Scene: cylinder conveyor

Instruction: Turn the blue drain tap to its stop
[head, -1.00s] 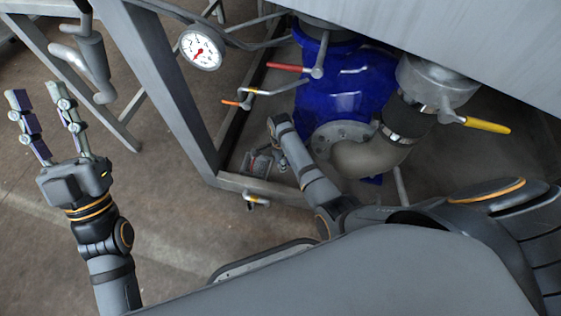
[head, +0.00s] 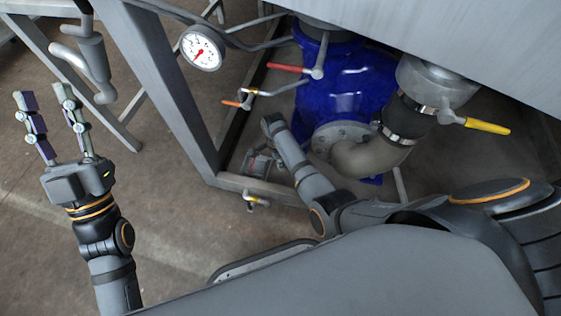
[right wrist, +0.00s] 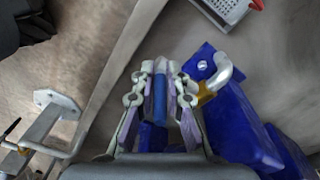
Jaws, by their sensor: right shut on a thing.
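The blue drain tap's handle (right wrist: 159,98) stands between the fingers of my right gripper (right wrist: 160,75) in the right wrist view, and the gripper is shut on it. The rest of the tap is hidden by my gripper. In the head view my right arm reaches down beside the blue pump body (head: 345,85); its fingers and the drain tap are hidden there. My left gripper (head: 45,95) is open and empty, held up at the left over bare floor.
A red-handled valve (head: 289,69), an orange-handled valve (head: 231,103) and a yellow-handled valve (head: 487,126) surround the work area. A pressure gauge (head: 202,48) hangs near the grey frame post (head: 160,90). A pale lever (right wrist: 222,68) stands close to my right fingers.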

